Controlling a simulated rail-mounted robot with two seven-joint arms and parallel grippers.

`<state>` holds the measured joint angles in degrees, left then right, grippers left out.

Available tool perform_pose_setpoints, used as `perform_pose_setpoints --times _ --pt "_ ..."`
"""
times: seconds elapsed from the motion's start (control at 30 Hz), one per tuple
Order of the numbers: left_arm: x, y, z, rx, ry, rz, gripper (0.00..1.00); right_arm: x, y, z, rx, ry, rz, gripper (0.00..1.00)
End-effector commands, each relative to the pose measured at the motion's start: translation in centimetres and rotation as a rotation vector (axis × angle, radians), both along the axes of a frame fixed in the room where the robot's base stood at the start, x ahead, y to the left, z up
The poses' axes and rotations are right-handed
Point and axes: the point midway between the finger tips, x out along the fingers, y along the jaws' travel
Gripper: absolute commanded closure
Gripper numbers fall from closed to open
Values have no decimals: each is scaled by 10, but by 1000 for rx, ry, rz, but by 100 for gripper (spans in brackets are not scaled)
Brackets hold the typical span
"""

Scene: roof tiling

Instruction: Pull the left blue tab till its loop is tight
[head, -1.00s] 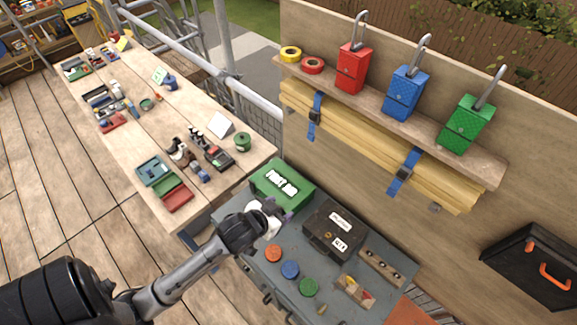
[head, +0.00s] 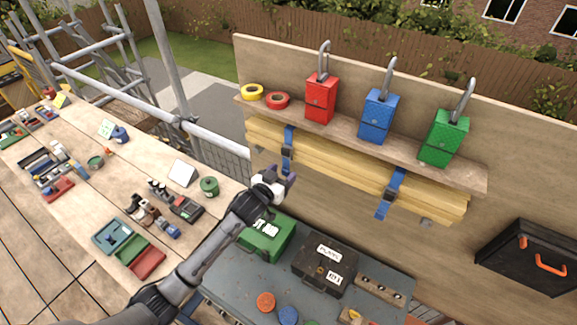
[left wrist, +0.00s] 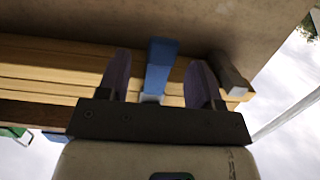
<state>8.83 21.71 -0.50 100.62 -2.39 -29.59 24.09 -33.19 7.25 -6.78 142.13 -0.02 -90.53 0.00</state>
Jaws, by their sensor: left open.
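The left blue strap (head: 289,140) runs down over a stack of yellow timber battens (head: 340,165) under the shelf, with a dark buckle and its tail below. My left gripper (head: 284,186) is open and empty, just below that strap's lower end. In the left wrist view the blue strap (left wrist: 160,62) shows between the two spread fingers (left wrist: 160,80), with a gap on both sides. A pale piece shows at its near end. I cannot tell how tight the loop is. A second blue strap (head: 391,186) hangs at the right. My right gripper is not in view.
Red, blue and green padlock-shaped blocks (head: 379,115) stand on the shelf (head: 350,137) above the battens. Below are a green box (head: 268,240) and a black case (head: 323,268) on a grey bench. A grey bracket (left wrist: 232,75) sits close beside the right finger in the wrist view.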

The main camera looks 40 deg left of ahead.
Motion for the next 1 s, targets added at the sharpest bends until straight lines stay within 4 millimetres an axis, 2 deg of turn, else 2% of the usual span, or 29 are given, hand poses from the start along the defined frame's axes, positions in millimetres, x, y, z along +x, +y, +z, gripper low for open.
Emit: perform_pose_setpoints --times 0.1,0.3,0.8,1.0 --pt "17 2 -1 0 1 0 40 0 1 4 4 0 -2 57" --pt "34 4 -5 1 1 0 40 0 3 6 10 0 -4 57" --pt "42 5 -7 1 1 0 40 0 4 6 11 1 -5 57" --pt "41 5 -7 1 1 0 60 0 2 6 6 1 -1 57"
